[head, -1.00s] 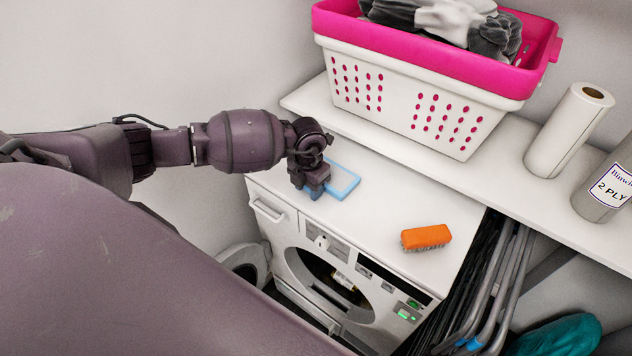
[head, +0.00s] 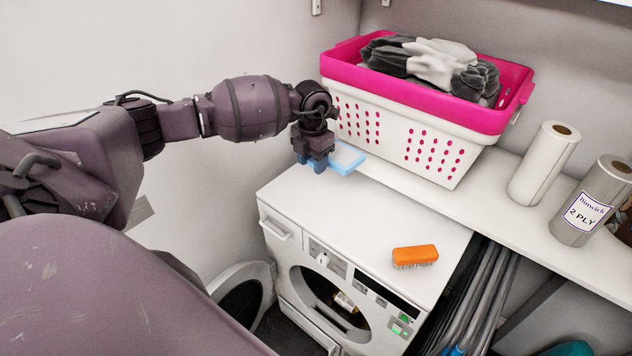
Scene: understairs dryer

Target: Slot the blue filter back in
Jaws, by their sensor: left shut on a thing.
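The blue filter (head: 349,159) is a flat light-blue frame with a pale middle. My left gripper (head: 318,165) is shut on its left end and appears to hold it above the back left part of the dryer top, in front of the laundry basket. The fingers hide part of the filter. The white dryer (head: 350,222) stands below, with a dark round door opening in its front and a handle panel at its upper left. I cannot make out an empty filter slot. My right gripper is not in view.
An orange brush (head: 415,256) lies on the dryer top. A pink and white laundry basket (head: 400,150) with cloths stands on the white shelf (head: 500,185) behind, beside two paper rolls (head: 545,163). Dark folded poles (head: 478,300) stand right of the dryer.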

